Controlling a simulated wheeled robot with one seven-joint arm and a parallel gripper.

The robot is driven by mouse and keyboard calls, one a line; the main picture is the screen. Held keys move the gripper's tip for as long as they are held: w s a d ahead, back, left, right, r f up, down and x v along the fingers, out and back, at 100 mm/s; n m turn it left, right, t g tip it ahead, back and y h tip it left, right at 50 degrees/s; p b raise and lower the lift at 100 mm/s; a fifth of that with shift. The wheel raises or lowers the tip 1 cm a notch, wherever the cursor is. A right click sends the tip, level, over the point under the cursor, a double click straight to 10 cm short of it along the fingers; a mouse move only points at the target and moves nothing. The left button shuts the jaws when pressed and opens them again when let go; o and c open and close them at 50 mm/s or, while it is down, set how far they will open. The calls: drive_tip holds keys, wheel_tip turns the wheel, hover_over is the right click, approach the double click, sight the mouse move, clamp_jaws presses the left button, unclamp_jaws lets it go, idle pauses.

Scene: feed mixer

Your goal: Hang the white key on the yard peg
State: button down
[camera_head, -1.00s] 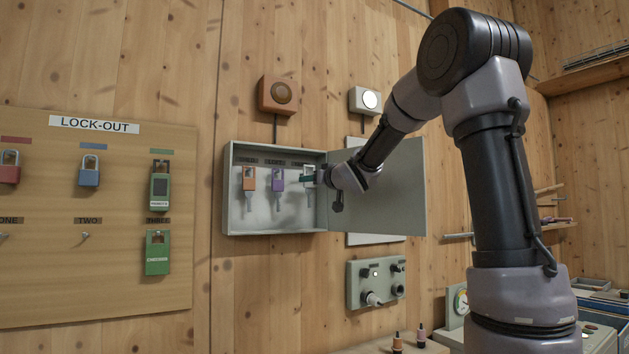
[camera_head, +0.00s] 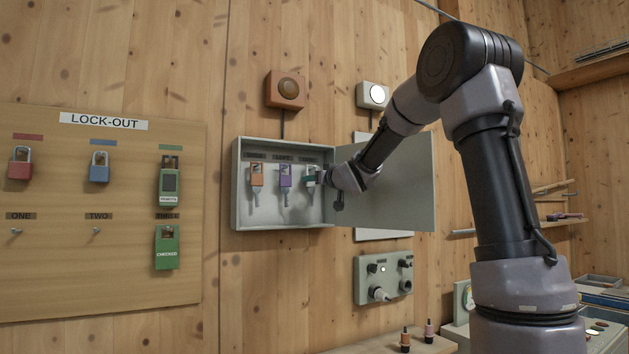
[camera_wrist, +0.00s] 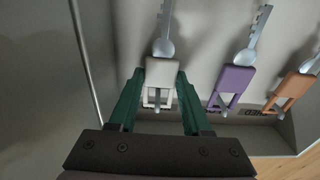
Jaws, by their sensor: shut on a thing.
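The white key (camera_wrist: 160,72) has a pale grip with a slot and a silver shaft. It is between the green fingers of my gripper (camera_wrist: 160,80) in the wrist view, and the gripper is shut on it. In the head view my gripper (camera_head: 325,177) reaches into the open grey key cabinet (camera_head: 242,215) from the right, and the white key (camera_head: 310,173) shows at its tip. The key is at the right end of the row, and I cannot tell whether it still touches a peg. No yard label is readable on any peg.
A purple key (camera_head: 285,175) and an orange key (camera_head: 257,174) hang to the left in the cabinet. Its open door (camera_head: 400,185) stands behind my arm. The lock-out board (camera_head: 60,270) at left has padlocks, tags and bare pegs under ONE (camera_head: 16,231) and TWO (camera_head: 97,230).

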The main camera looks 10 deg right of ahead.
idle(0.3)
drive_tip(key=shift+c, duration=1.3)
unclamp_jaws()
drive_tip(key=s+d+f+m+g+h, duration=0.2)
drive_tip(key=s+d+f, duration=0.15)
drive_tip(key=s, duration=0.45)
drive_tip(key=s+d+f+m+g+h, duration=0.15)
drive_tip(key=s+d, duration=0.25)
drive_tip(key=s, duration=0.5)
drive_tip(key=s+d+f+m+g+h, duration=0.1)
drive_tip(key=s+d+f+m+h, duration=0.25)
drive_tip(key=s, duration=0.45)
drive_tip(key=s+a+f+g+y, duration=0.1)
drive_tip(key=s+a+f+g, duration=0.1)
drive_tip(key=s+f, duration=0.3)
drive_tip(key=s+a+f+g+y, duration=0.2)
drive_tip(key=s+f+g, duration=0.2)
drive_tip(key=s, duration=0.8)
drive_tip(key=shift+a+f+m+y, duration=0.3)
drive_tip(key=shift+a+f+m, duration=0.05)
drive_tip(key=shift+f+m, duration=0.1)
